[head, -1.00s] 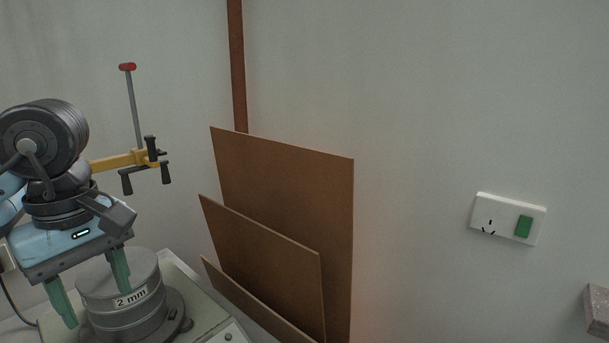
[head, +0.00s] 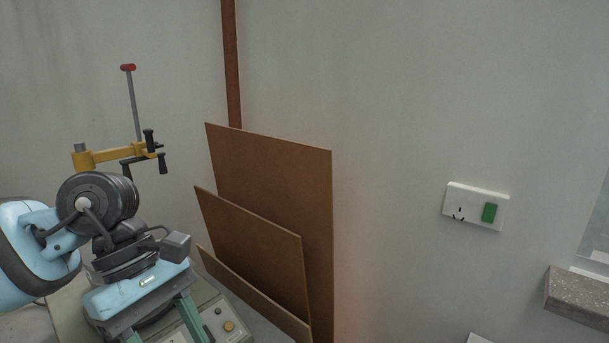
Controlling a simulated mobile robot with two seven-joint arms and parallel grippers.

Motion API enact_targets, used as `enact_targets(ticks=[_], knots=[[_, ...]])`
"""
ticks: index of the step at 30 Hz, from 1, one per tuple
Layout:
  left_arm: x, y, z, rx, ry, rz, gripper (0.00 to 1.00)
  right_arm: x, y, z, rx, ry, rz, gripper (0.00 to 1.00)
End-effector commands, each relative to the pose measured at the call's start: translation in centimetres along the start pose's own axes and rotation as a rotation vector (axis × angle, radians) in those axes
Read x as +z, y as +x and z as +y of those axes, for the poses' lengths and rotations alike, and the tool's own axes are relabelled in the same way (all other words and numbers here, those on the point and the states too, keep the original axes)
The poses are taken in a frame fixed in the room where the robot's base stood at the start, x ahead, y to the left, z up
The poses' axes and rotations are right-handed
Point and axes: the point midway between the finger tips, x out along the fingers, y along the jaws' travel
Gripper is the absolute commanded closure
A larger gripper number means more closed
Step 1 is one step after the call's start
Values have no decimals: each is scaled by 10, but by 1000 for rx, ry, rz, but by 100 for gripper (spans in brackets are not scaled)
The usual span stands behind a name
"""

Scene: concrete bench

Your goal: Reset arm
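My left gripper (head: 162,335) is at the bottom left, in front of a pale machine. Its two green fingers are spread apart and point down. Their tips are cut off by the lower frame edge, and I see nothing held between them. My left arm's blue and dark links come in from the left and cover much of the machine behind. The round metal sieve marked "2 mm" is not visible now. My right gripper is not in view.
The machine's panel (head: 209,329) has a yellow knob. A yellow clamp (head: 110,156) on a rod stands behind my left arm. Brown boards (head: 275,195) lean against the wall. A socket (head: 475,207) is on the wall, and a speckled ledge (head: 577,295) is at the right.

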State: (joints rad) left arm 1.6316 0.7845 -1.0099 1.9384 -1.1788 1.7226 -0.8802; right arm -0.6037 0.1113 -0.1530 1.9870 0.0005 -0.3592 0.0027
Motion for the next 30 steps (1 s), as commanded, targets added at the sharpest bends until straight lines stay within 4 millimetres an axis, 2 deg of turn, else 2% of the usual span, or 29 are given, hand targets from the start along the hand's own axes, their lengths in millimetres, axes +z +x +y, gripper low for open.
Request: enact_targets(ticks=[1, 6, 12, 16, 20, 23, 26, 30], knots=[[12, 15, 2, -14, -16, -92, 48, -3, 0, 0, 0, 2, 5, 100], [58, 51, 9, -50, -122, -435, 48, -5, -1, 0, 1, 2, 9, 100], [101, 68, 17, -115, -322, -843, 48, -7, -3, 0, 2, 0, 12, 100], [116, 69, 26, -168, -490, -1104, 48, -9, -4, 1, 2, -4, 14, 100], [119, 68, 38, -231, -685, -1357, 48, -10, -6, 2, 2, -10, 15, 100], [110, 68, 48, -282, -853, -1547, 48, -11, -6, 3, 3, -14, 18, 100], [93, 72, 57, -337, -1035, -1729, 48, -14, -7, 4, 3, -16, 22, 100], [58, 87, 67, -418, -1311, -1973, 48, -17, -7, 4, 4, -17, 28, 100]])
